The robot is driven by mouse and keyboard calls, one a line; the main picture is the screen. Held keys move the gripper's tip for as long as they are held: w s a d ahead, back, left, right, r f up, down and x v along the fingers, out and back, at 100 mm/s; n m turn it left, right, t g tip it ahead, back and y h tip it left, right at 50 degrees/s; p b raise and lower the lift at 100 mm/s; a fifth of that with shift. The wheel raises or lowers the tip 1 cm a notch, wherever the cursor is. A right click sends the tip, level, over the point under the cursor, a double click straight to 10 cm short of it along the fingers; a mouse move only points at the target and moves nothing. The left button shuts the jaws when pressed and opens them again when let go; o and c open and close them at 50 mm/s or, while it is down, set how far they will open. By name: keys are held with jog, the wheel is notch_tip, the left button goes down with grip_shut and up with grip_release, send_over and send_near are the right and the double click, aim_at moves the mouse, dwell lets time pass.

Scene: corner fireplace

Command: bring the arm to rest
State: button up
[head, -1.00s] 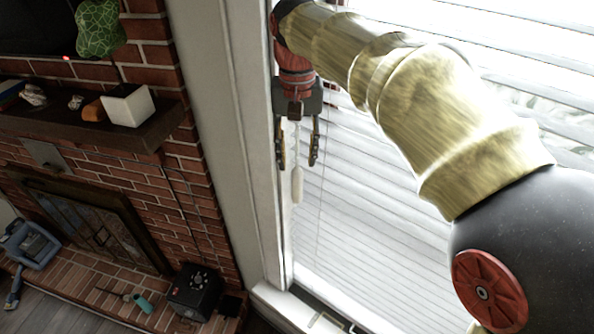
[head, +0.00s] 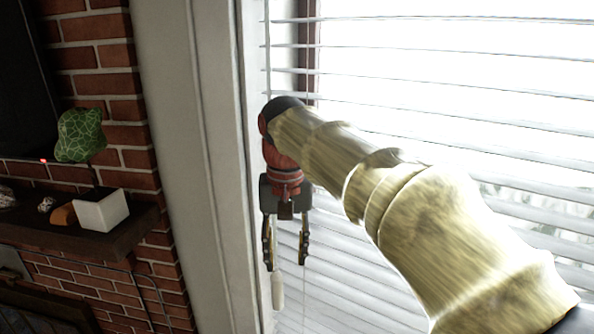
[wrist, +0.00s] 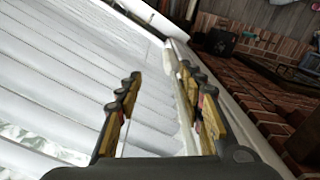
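My gripper (head: 286,250) hangs pointing down at the end of my gold arm, in front of the window blinds (head: 345,275) in the head view. Its two fingers are spread apart with a clear gap. In the wrist view my gripper (wrist: 163,82) also shows open, with nothing between the fingers. A pale cord pull (head: 278,291) hangs just below the left finger in the head view; I cannot tell whether they touch.
A white window frame (head: 195,150) stands close to the left of my gripper. Further left is a brick fireplace with a dark mantel (head: 95,240), holding a white box (head: 101,211) and a green leafy piece (head: 80,135). In the wrist view a black box (wrist: 219,41) sits low by the bricks.

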jog(key=s+d+f+t+b, duration=0.1)
jog(key=s+d+f+b, duration=0.6)
jog(key=f, duration=0.6)
jog(key=s+d+f+t+b, duration=0.2)
jog(key=s+d+f+b, duration=0.5)
jog(key=f, duration=0.6)
jog(key=s+d+f+m+t+b, duration=0.1)
jog(key=s+d+f+t+b, duration=0.1)
jog(key=s+d+f+b, duration=0.5)
notch_tip(320, 180, down, 6)
jog(key=d+b, duration=0.1)
jog(key=b, duration=0.3)
jog(key=shift+d+f, duration=0.15)
jog(key=shift+d, duration=0.2)
